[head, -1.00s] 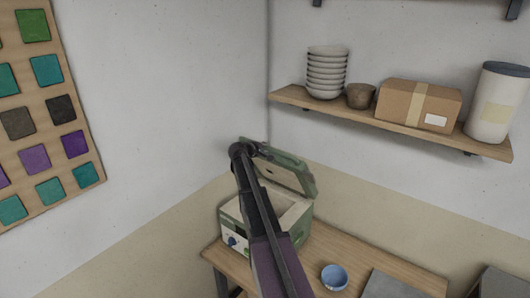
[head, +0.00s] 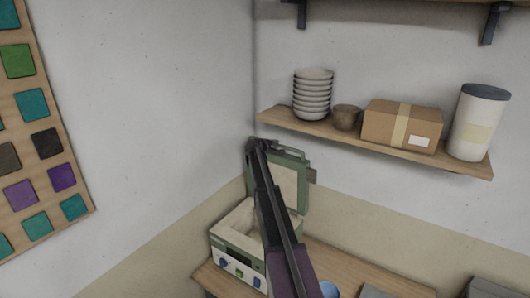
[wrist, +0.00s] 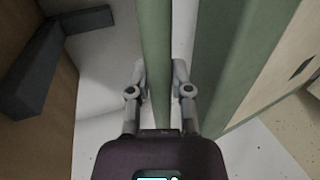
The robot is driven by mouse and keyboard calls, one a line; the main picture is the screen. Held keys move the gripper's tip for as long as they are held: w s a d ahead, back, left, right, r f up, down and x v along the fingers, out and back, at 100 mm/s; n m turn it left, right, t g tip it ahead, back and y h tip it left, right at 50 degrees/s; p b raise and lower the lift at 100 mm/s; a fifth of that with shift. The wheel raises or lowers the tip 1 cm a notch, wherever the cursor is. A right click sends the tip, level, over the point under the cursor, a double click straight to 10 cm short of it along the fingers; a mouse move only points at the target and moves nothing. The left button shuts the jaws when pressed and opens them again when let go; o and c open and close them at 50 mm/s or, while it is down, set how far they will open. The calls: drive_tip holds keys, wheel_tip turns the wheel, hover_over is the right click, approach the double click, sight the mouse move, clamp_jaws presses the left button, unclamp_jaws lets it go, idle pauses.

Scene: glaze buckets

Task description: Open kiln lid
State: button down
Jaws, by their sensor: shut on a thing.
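The small green kiln (head: 225,262) stands at the left end of the wooden table, its pale chamber open at the top. Its green lid (head: 290,185) with a pale inner panel is raised to about upright at the back. My arm crosses in front of the kiln and hides part of the chamber and lid. In the wrist view, my gripper (wrist: 160,70) has one finger on each side of a green bar (wrist: 157,30), the lid's handle, and is shut on it. The lid's green edge (wrist: 235,50) runs beside the bar on the right. The fingertips are hard to make out in the head view.
A wooden shelf (head: 380,148) above the table's back holds stacked white bowls (head: 312,95), a brown bowl (head: 345,118), a cardboard box (head: 402,125) and a white canister (head: 477,125). A dark shelf bracket (wrist: 40,75) is near my gripper. The wall is close behind the lid.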

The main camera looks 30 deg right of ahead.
drive_tip(key=w+d, duration=0.3)
drive_tip(key=d, duration=0.5)
drive_tip(key=shift+w+f+b, duration=0.3)
drive_tip(key=shift+w+b, duration=0.05)
drive_tip(key=shift+w, duration=0.05)
drive_tip(key=c, duration=0.5)
unclamp_jaws()
drive_tip(key=shift+c, duration=0.2)
drive_tip(key=shift+r, duration=0.1)
